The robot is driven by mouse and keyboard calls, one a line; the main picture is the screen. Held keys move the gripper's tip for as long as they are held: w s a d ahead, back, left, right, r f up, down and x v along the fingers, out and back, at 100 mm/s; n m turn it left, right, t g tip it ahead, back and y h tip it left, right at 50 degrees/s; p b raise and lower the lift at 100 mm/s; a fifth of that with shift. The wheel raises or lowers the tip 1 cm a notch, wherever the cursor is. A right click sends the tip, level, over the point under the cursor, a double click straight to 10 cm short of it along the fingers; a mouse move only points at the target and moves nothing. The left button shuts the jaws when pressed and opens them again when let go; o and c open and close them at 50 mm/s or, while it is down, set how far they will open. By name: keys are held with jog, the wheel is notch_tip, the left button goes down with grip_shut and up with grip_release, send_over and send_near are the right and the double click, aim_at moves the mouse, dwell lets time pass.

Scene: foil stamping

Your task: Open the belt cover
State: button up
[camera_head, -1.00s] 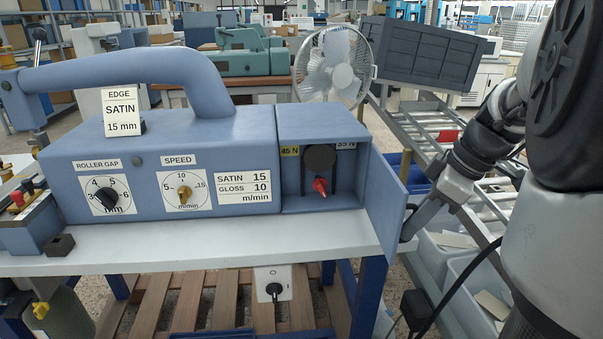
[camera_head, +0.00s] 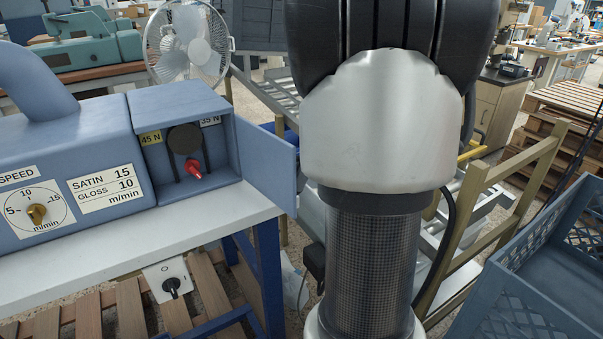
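The blue machine (camera_head: 50,140) stands on a white bench at the left. At its right end is the belt compartment, with a dark round disc (camera_head: 184,139) and a red lever (camera_head: 193,170) under labels reading 45 N and 35 N. The belt cover (camera_head: 265,165) is a blue panel standing swung open from the compartment's right edge, so the inside shows. My arm fills the middle of the view, to the right of the cover. My gripper is hidden behind it or out of frame, so any contact with the cover cannot be seen.
A metal fan (camera_head: 187,45) stands behind the machine. A white switch box (camera_head: 172,283) hangs below the bench edge (camera_head: 120,243). A blue crate (camera_head: 530,290) is at the lower right. A wooden-railed rack (camera_head: 478,190) stands behind my arm.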

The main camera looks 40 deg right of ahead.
jog(key=shift+o, duration=1.4)
jog(key=p+v, duration=0.4)
jog(key=v, duration=1.3)
jog(key=shift+r+p, duration=0.2)
jog(key=shift+p, duration=0.2)
